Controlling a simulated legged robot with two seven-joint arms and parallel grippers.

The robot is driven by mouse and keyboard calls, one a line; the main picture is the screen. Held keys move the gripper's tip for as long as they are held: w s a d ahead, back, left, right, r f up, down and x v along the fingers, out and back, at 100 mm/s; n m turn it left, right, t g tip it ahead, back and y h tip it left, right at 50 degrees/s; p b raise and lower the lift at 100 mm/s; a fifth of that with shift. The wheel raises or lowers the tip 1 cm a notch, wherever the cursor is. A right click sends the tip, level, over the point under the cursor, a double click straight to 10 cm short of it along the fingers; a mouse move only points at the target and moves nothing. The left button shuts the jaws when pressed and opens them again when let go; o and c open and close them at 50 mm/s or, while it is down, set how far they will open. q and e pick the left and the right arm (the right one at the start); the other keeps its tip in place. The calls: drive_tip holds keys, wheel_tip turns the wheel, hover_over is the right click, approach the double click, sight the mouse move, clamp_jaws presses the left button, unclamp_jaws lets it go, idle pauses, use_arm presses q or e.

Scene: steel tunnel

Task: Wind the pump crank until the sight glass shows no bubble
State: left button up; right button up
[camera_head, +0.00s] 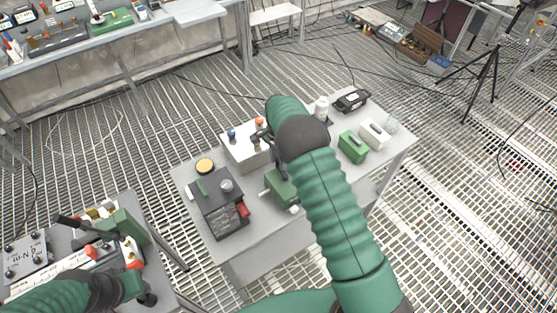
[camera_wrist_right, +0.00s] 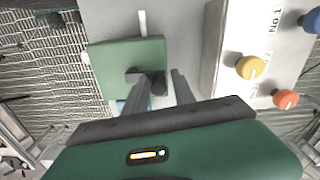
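A green box-shaped unit (camera_head: 281,188), which looks like the pump, sits on the middle table with a pale rod at its side. In the right wrist view, the green unit (camera_wrist_right: 115,65) has a dark knob-like handle (camera_wrist_right: 150,80) on its face. My right gripper (camera_wrist_right: 160,88) is open, its two fingers apart close to that handle; I cannot tell whether they touch it. In the head view my right gripper (camera_head: 280,163) is above the unit, partly hidden by my arm. My left gripper (camera_head: 143,293) is low at the left, its fingers unclear. I cannot make out a sight glass or bubble.
A white box (camera_head: 243,150) with coloured knobs stands close beside the green unit. A dark instrument box (camera_head: 218,208), another green box (camera_head: 353,146) and a white box (camera_head: 374,134) share the table. A cluttered side table (camera_head: 160,262) is at lower left. Cables cross the grated floor.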

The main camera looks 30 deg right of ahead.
drive_tip(key=shift+o, duration=0.8)
wheel_tip(320, 180, up, 17)
drive_tip(key=b, duration=0.1)
drive_tip(key=shift+f+b, duration=0.15)
drive_tip(key=shift+b, duration=0.25)
